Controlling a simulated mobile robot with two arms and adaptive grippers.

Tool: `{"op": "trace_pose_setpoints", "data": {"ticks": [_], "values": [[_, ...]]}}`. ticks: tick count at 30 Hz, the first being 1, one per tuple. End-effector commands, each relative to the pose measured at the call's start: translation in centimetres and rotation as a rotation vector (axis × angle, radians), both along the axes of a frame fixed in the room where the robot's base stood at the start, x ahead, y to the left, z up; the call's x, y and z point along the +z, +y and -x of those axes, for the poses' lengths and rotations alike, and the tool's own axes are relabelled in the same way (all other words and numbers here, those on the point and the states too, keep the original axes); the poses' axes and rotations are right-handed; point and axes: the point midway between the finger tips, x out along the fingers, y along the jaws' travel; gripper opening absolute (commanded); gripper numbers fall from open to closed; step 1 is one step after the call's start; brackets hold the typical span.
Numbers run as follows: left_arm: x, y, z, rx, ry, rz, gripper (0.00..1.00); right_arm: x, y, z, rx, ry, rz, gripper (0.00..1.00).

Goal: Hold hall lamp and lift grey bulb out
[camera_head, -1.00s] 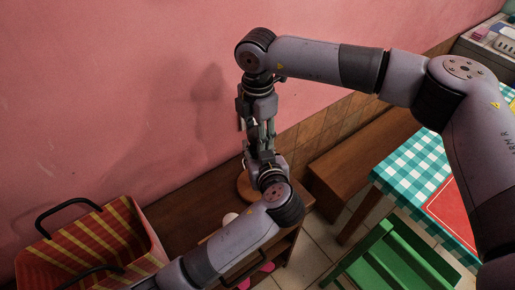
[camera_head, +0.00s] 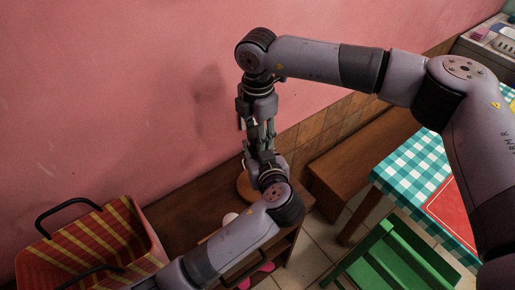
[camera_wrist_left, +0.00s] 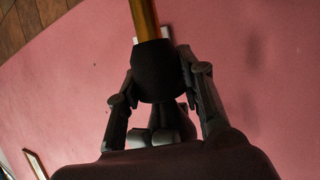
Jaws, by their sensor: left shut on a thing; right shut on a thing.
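The hall lamp shows in the left wrist view as a brass stem (camera_wrist_left: 145,18) with a black socket (camera_wrist_left: 157,72). In the head view its round brown base (camera_head: 244,188) shows beside my left wrist, on the wooden shelf top. My left gripper (camera_head: 262,158) is shut on the lamp; in its wrist view the fingers (camera_wrist_left: 165,85) stand on both sides of the socket. My right gripper (camera_head: 262,134) points down from directly above, its fingers close together and shut. The grey bulb is hidden at its fingertips, where the two grippers meet.
A red and yellow striped basket (camera_head: 28,261) stands at the lower left. The pink wall (camera_head: 120,100) is close behind the grippers. A wooden bench (camera_head: 345,165), a table with a checked cloth (camera_head: 412,165) and a green chair (camera_head: 395,262) are at the right.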

Motion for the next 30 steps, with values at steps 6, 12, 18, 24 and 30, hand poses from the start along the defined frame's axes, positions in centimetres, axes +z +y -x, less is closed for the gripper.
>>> {"op": "trace_pose_setpoints", "data": {"ticks": [6,12,18,24,30], "values": [[0.0,0.0,0.0,0.0,0.0,0.002,0.0,0.1,0.0,0.0,0.0,0.0,0.0,0.26],[0.0,0.0,0.0,0.0,0.0,0.002,0.0,1.2,0.0,0.0,0.0,-0.001,-0.001,0.26],[0.0,0.0,0.0,0.0,0.0,0.002,0.0,2.4,0.0,0.0,0.0,-0.001,-0.001,0.26],[0.0,0.0,0.0,0.0,0.0,0.002,0.0,3.6,0.0,0.0,0.0,-0.001,-0.001,0.26],[0.0,0.0,0.0,0.0,0.0,0.002,0.0,4.8,0.0,0.0,0.0,-0.001,-0.001,0.26]]}}
